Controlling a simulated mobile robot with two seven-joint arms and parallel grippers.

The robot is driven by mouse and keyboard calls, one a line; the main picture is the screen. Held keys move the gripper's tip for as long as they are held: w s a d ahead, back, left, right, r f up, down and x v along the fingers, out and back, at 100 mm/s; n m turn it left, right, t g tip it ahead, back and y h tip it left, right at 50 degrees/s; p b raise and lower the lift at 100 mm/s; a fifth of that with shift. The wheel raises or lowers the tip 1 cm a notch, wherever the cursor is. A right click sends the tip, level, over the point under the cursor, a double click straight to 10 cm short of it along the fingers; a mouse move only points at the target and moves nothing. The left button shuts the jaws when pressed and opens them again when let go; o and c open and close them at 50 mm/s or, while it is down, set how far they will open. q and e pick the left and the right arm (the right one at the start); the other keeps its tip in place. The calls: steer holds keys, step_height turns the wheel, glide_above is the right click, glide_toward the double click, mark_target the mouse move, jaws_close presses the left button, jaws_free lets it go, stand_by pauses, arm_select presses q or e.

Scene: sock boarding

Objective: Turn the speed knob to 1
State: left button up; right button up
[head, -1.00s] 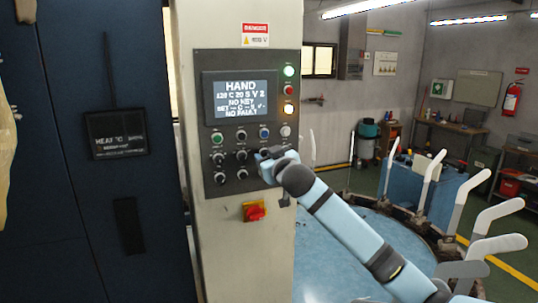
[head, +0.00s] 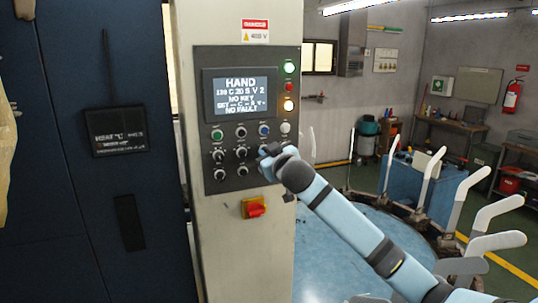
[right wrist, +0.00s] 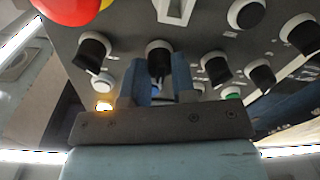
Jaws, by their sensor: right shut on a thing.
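The control panel (head: 246,120) on the pale column carries a lit display (head: 240,92), reading HAND, with a line that appears to end in V 2, and NO FAULT at the bottom. Several dark knobs sit below it; their labels are too small to read. My right gripper (head: 268,157) is at the panel's lower right, hiding the knob there. In the right wrist view, my right gripper (right wrist: 160,80) has its two fingers on either side of a black knob (right wrist: 160,57) with a pale collar and is shut on it. My left gripper is not in view.
Neighbouring knobs (right wrist: 94,52) and (right wrist: 215,66) stand close to the fingers. A blue round table (head: 340,250) with upright pale sock boards (head: 428,172) lies to the right.

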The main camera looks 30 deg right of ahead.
steer(key=n, duration=0.7)
steer(key=shift+n, duration=0.3)
stand_by(0.3)
steer(key=o, duration=0.9)
